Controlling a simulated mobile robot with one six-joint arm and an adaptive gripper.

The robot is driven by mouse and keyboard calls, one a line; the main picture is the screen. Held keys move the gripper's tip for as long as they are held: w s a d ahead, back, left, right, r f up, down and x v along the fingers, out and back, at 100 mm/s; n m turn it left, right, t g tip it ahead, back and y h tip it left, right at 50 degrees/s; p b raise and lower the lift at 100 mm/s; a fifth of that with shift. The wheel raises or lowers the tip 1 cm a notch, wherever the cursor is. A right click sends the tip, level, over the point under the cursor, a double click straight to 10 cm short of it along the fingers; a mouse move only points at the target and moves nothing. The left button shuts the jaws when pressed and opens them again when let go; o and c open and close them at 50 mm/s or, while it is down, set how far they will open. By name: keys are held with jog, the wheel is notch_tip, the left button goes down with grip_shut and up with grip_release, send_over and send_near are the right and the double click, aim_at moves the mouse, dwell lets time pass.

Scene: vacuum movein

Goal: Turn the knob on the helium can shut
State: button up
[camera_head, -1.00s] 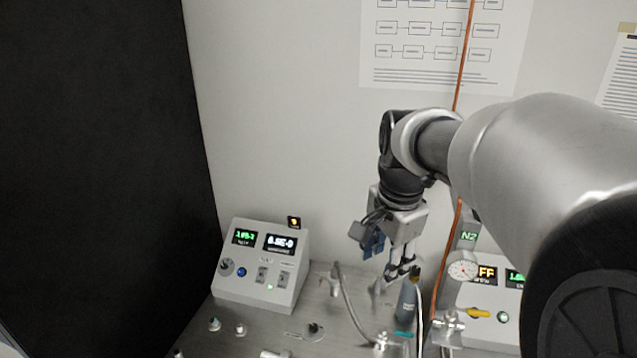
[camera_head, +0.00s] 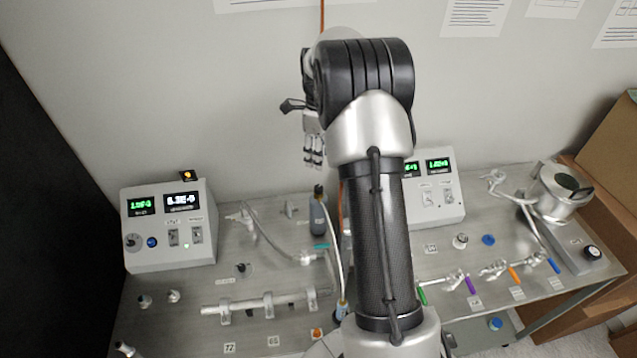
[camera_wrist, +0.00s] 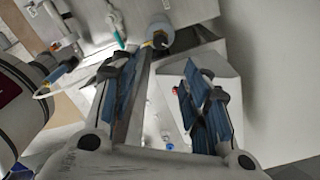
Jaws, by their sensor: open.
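The helium can looks to be the small grey-blue bottle (camera_head: 319,219) standing upright on the bench, left of my arm; its label is too small to read. Its dark knob (camera_head: 319,191) is on top. My gripper (camera_head: 314,158) is above the can and apart from it, fingers pointing down, nothing held. In the wrist view my gripper (camera_wrist: 162,85) has its two blue-padded fingers spread wide. The knob's setting cannot be told.
A control box (camera_head: 168,230) with green and white displays stands to the left. Another box (camera_head: 437,200) is right of my arm. Tubes and a metal manifold (camera_head: 262,304) lie in front of the can. A metal vessel (camera_head: 560,192) stands at the far right.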

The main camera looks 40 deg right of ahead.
aim_at(319, 187)
notch_tip(319, 187, down, 12)
jog(key=shift+f, duration=0.1)
dwell(0.4)
grip_shut()
dwell(0.3)
